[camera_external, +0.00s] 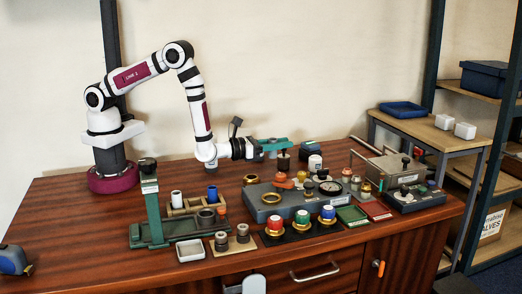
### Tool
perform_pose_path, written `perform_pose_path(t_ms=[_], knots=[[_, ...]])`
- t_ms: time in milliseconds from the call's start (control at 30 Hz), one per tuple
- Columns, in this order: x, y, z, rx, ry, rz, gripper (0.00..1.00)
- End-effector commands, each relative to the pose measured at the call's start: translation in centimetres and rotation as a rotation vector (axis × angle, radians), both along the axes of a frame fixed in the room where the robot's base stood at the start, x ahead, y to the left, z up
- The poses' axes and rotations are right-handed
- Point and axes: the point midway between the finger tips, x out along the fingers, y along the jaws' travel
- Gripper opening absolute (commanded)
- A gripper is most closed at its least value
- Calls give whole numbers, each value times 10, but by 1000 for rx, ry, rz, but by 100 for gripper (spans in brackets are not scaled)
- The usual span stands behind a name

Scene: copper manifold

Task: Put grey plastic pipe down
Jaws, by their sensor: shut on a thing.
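My gripper (281,146), with teal-green fingers, is level above the back middle of the wooden table. It is shut on a short, dark grey upright piece that looks like the grey plastic pipe (284,161). The pipe shows just below the fingers, behind the grey manifold block. Its upper part is hidden by the fingers, and I cannot tell whether its lower end touches the table.
The grey manifold block (263,208) with orange fittings and a gauge is in front. A wooden rack (183,210) with white and blue pieces and a green stand (151,215) are to the left. A white tray (190,250) is at the front. The table's left is mostly clear.

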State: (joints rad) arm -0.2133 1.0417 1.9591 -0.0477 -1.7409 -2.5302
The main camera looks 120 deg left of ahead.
Motion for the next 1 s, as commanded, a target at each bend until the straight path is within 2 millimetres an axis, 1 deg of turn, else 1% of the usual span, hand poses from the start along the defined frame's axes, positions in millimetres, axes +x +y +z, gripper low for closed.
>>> perform_pose_path(t_ms=[33, 100, 200, 233, 267, 400, 467, 733, 1000], knots=[[-1, 16, -9, -1, 2, 6, 0], [-1, 32, -19, 0, 1, 4, 0], [1, 47, -28, -1, 1, 1, 0], [1, 49, -30, 0, 1, 0, 0], [1, 50, -34, -1, 2, -1, 0], [1, 51, -63, -1, 4, -2, 0], [1, 51, -69, 0, 3, -2, 0], [1, 50, -71, 1, 1, -2, 0], [1, 50, -79, 0, 3, -2, 0]])
